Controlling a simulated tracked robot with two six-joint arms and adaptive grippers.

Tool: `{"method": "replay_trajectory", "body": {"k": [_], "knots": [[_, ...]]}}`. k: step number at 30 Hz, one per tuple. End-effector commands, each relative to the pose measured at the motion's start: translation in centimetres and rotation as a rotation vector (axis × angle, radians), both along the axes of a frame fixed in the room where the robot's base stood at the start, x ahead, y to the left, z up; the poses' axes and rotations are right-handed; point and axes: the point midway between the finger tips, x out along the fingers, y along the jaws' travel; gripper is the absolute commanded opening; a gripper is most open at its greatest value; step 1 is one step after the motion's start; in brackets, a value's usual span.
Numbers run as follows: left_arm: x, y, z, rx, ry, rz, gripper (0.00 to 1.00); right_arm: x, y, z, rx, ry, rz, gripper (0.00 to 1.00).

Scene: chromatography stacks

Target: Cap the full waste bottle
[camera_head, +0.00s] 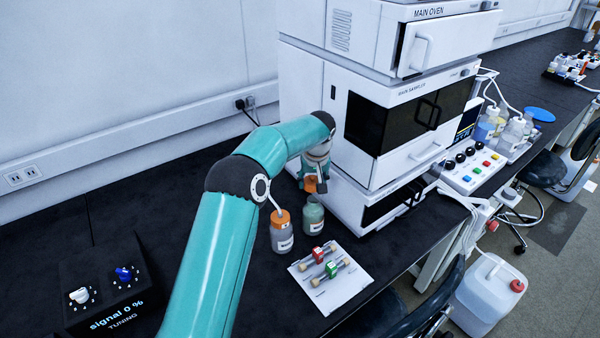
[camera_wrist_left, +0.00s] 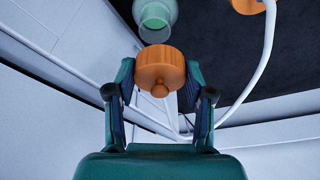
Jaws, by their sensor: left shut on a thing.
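My left gripper (camera_head: 315,172) is shut on an orange cap (camera_head: 315,185) and holds it above the bench, just above a greenish bottle (camera_head: 313,216). In the left wrist view the cap (camera_wrist_left: 160,66) sits between the two fingertips. The greenish bottle stands upright with no cap on it; its pale open neck (camera_wrist_left: 155,33) shows just beyond the cap, and the two look apart. A second, clear bottle (camera_head: 282,238) stands to its left, with an orange cap (camera_head: 281,217) and a white tube in it. My right gripper is out of view.
A white stack of instruments (camera_head: 345,130) stands close behind and right of the bottles. A white pad (camera_head: 340,290) with red and green fittings lies in front. A black tuning box (camera_head: 105,285) is at the left. A white jug (camera_head: 487,295) stands on the floor.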

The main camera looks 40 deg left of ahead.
Motion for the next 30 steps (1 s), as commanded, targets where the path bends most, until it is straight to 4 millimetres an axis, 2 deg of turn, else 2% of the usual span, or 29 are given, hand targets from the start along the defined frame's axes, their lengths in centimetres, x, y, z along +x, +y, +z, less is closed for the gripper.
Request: {"method": "replay_trajectory", "body": {"k": [1,3,8,24,30], "knots": [[0.2,-0.2,1.0,0.002,-0.009,-0.004,0.31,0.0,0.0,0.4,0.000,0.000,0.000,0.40],[0.3,-0.4,1.4,0.003,-0.015,-0.007,0.31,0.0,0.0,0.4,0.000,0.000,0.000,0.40],[0.4,-0.6,1.1,0.003,-0.017,-0.009,0.31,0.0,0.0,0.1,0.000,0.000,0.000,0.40],[0.4,-0.6,-3.4,0.002,-0.017,-0.008,0.31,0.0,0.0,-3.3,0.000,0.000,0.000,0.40],[0.4,-0.6,-4.6,0.003,-0.018,-0.008,0.31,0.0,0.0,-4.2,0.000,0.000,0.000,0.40]]}}
